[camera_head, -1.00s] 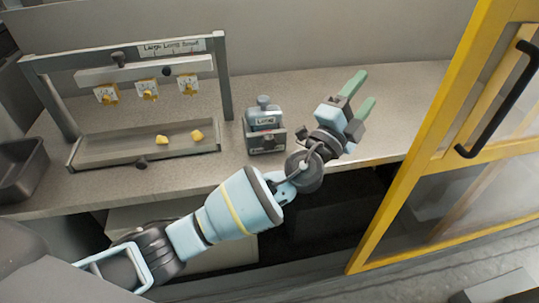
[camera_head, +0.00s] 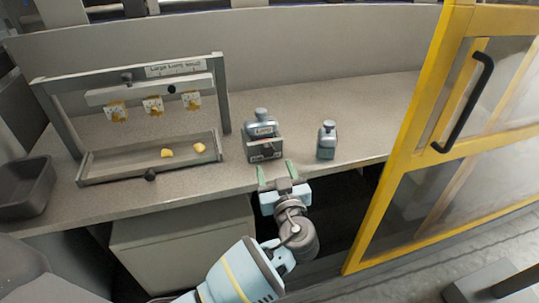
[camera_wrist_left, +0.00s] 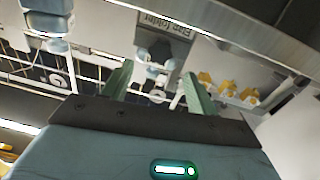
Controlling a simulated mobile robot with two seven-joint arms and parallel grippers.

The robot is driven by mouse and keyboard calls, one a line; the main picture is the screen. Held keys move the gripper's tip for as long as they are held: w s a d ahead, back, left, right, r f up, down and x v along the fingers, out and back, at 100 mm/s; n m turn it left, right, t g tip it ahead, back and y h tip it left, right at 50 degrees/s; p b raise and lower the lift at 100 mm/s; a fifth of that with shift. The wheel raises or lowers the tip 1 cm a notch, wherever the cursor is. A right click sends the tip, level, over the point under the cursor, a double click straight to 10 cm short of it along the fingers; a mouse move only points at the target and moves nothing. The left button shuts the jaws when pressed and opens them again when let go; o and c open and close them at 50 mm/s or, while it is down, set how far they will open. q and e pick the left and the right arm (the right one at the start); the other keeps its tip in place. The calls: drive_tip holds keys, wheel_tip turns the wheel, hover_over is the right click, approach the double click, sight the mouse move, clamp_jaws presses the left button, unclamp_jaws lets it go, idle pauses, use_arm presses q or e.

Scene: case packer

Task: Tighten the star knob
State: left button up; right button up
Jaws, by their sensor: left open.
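Dark knobs show on the grey gauge frame in the head view: one on top of its crossbar (camera_head: 127,77), one on the crossbar's front (camera_head: 171,89), and one at the tray's front edge (camera_head: 150,174). I cannot tell which is the star knob. My left gripper (camera_head: 275,174) is open and empty at the counter's front edge, right of the frame. In the left wrist view the open fingers (camera_wrist_left: 158,88) show, with a pale blue piece (camera_wrist_left: 155,55) beyond. My right gripper is not in view.
A dark bin (camera_head: 25,187) is at the left. A yellow-framed door (camera_head: 412,150) bounds the right. The counter between block and door is clear.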

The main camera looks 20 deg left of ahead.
sight(268, 152)
use_arm(q)
drive_tip(key=x, duration=0.6)
drive_tip(key=shift+w+a+r+p, duration=0.1)
drive_tip(key=shift+w+a+p, duration=0.1)
drive_tip(key=shift+p, duration=0.15)
drive_tip(key=shift+d, duration=0.1)
drive_tip(key=c, duration=1)
